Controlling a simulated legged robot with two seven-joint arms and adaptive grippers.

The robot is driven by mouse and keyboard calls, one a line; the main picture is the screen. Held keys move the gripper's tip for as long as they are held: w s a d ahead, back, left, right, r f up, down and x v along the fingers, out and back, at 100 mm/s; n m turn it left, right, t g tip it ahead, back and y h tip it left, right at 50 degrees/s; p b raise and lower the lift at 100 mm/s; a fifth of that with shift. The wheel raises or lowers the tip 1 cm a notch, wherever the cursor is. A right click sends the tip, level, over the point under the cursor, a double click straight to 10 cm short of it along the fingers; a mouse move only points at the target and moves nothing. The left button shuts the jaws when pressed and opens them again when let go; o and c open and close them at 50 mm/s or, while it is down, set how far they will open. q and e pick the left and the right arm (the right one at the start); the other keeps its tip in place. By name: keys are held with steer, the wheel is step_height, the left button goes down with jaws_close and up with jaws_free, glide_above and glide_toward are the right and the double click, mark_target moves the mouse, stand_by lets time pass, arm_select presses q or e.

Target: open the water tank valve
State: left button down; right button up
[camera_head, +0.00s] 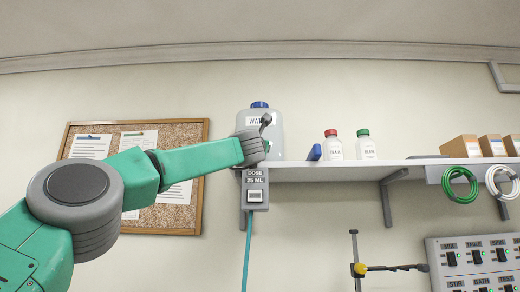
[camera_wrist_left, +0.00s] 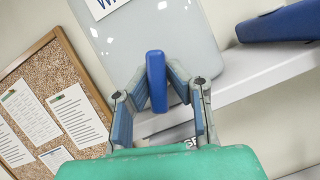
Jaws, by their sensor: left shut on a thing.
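The grey water tank (camera_head: 274,130) stands on the wall shelf, with a blue cap and a partly covered label. In the left wrist view the tank (camera_wrist_left: 185,30) fills the upper middle. The blue valve handle (camera_wrist_left: 156,82) stands upright in front of it, between the two fingers of my left gripper (camera_wrist_left: 158,90). The gripper is shut on this handle. In the head view my left arm reaches in from the left, and its wrist covers the handle and most of the fingers. My right gripper is not in view.
A dose box (camera_head: 255,190) with a teal hose hangs below the shelf (camera_head: 330,172). A blue object (camera_head: 314,153), a red-capped bottle (camera_head: 333,145) and a green-capped bottle (camera_head: 366,145) stand right of the tank. A switch panel (camera_head: 480,284) is lower right; a cork board (camera_head: 191,215) is left.

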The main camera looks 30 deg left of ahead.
arm_select(q)
steer(key=shift+w+f, duration=0.1)
steer(key=shift+f, duration=0.1)
steer(key=c, duration=1.5)
jaws_free()
steer(key=shift+c, duration=0.2)
steer(key=shift+a+r, duration=0.1)
steer(key=shift+s, duration=0.25)
steer(key=v, duration=1.1)
steer(key=shift+s+f, duration=0.2)
steer(key=shift+s, duration=0.05)
